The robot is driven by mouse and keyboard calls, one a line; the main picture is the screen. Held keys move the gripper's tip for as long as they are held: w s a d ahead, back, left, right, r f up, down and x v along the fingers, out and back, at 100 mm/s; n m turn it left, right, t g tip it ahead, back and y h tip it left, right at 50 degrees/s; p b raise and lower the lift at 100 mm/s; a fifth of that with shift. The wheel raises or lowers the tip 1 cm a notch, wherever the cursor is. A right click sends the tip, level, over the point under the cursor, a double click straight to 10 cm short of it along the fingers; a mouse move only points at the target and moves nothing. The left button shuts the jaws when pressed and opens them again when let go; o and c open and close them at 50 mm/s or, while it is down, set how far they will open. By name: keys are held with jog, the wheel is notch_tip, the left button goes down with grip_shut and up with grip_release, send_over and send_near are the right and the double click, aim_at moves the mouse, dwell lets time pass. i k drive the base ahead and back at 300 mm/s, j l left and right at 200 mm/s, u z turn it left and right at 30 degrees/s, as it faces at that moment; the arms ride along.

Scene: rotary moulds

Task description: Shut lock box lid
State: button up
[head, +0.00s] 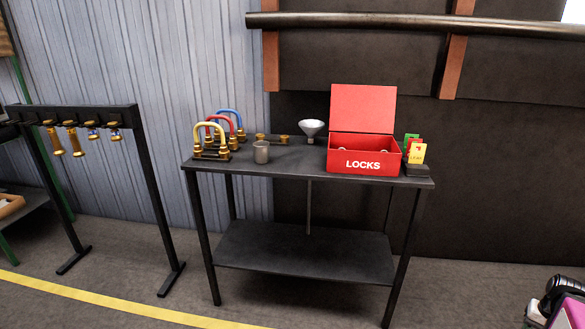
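A red lock box (345,163) marked "LOCKS" stands on the right part of a dark table (290,162). Its red lid (363,108) is open and stands nearly upright at the back of the box. A few small light-coloured things show inside the box, too small to tell. My gripper cannot be made out in the head view.
A rack (70,110) stands left. The floor in front is clear.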

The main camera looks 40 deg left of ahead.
aim_at(353, 108)
jog(key=u, duration=1.6)
jog(key=i+l, duration=0.1)
jog(key=l, duration=0.25)
jog(key=l+z, duration=0.1)
jog(key=l, duration=0.3)
jog(key=i, duration=0.05)
